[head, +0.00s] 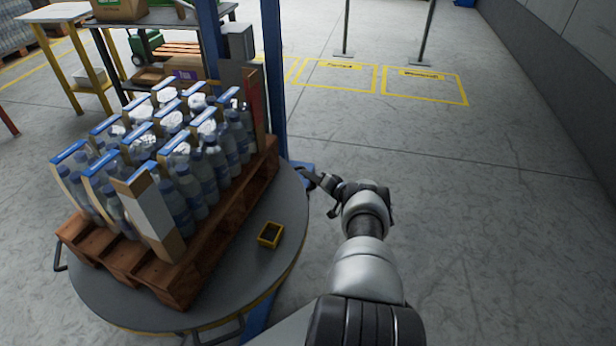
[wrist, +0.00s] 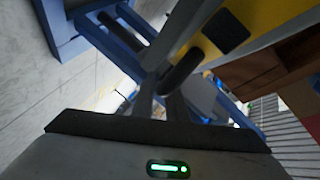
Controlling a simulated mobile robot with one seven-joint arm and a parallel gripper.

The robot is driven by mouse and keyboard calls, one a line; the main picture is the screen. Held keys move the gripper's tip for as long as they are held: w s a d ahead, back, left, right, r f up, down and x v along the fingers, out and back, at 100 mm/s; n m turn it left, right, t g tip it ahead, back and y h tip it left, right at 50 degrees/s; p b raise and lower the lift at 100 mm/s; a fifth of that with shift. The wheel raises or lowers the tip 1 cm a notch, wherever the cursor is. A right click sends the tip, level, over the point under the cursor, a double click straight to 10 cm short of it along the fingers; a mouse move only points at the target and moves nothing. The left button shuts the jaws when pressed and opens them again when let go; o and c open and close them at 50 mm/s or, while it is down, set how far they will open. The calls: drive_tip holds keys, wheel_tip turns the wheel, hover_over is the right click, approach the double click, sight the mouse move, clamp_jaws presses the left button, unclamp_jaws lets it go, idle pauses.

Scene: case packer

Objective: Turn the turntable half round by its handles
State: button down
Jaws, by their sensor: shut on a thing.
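The round grey turntable (head: 225,285) is at the lower left in the head view. It bears a wooden pallet (head: 165,282) with several packs of water bottles (head: 195,170). One dark handle (head: 61,256) sticks out at its left rim and another (head: 222,335) at its front rim. My gripper (head: 310,176) is at the turntable's right rim. In the wrist view its fingers (wrist: 172,104) are shut on a dark handle (wrist: 183,68) below the rim. The fingertips are partly hidden, and this handle is hard to make out in the head view.
A small yellow box (head: 270,235) lies on the turntable beside the pallet. A blue post (head: 272,80) stands just behind. A worktable (head: 160,17) is at the back left. The floor to the right is clear, with yellow marked bays (head: 435,87) farther back.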

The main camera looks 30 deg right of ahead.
drive_tip(key=c, duration=1.8)
unclamp_jaws()
drive_tip(key=shift+o, duration=0.2)
drive_tip(key=shift+s+d+r+p, duration=0.15)
drive_tip(key=shift+s+r+p, duration=0.1)
drive_tip(key=shift+s+p, duration=0.15)
drive_tip(key=p+v, duration=0.4)
drive_tip(key=v, duration=1.2)
drive_tip(key=shift+s+p, duration=0.25)
drive_tip(key=shift+p, duration=0.05)
